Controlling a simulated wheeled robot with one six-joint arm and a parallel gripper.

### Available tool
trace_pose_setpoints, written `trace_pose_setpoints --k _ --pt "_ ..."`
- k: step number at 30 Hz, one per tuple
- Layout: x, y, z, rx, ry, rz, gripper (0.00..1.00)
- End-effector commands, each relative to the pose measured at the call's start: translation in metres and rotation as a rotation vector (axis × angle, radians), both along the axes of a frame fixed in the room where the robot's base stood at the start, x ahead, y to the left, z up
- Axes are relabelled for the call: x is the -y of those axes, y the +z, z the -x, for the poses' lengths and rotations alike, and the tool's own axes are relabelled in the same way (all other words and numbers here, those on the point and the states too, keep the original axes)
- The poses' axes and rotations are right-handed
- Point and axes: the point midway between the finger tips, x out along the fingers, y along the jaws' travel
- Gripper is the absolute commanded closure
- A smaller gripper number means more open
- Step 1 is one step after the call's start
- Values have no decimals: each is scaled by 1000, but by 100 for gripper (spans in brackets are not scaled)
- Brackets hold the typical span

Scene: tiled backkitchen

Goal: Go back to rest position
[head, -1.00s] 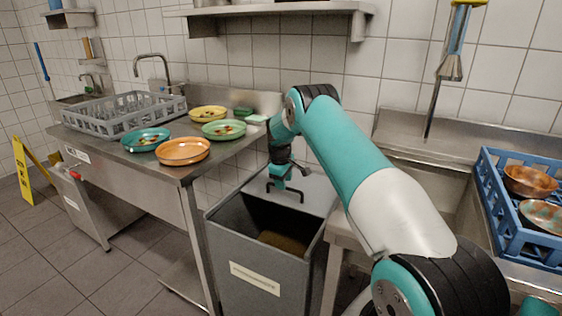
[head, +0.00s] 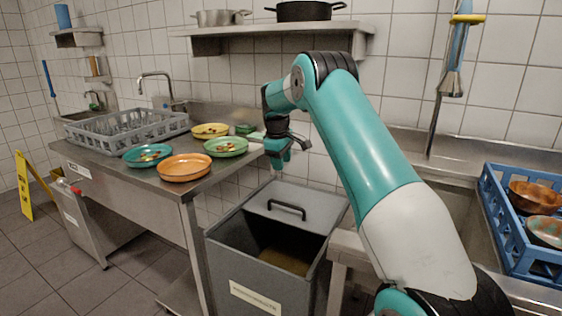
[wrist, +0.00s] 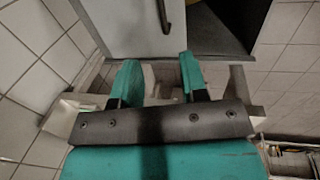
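My gripper (head: 278,165) hangs in the air above the back of the grey bin (head: 222,247), pointing down. In the wrist view my gripper (wrist: 158,82) has its two teal fingers apart with nothing between them. The bin's lid (head: 292,203), with a black handle (head: 287,210), lies over the back part of the bin. The front part is open and shows brownish contents (head: 284,261). The lid also shows in the wrist view (wrist: 125,25); the gripper is apart from it.
A steel table (head: 150,178) on the left bears an orange plate (head: 184,168), a teal plate (head: 147,155), a green plate (head: 226,147), a yellow plate (head: 210,130) and a grey rack (head: 128,132). A blue crate (head: 520,240) with bowls stands right. A shelf (head: 270,30) hangs above.

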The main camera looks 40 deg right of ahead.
Motion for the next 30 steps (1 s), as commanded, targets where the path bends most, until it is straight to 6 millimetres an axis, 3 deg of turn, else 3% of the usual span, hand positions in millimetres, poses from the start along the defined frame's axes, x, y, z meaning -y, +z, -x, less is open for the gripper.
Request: trace_pose_setpoints --k 11,14,17,20,22,26,30 --pt "0 0 0 0 0 0 60" --pt "-12 7 0 7 11 -6 60" --pt "-49 26 4 25 41 -28 60" --pt "-110 54 19 51 86 -73 60" --pt "-160 73 40 67 121 -116 60" --pt "-245 99 97 80 177 -209 60" --pt "-320 114 180 69 229 -318 60"
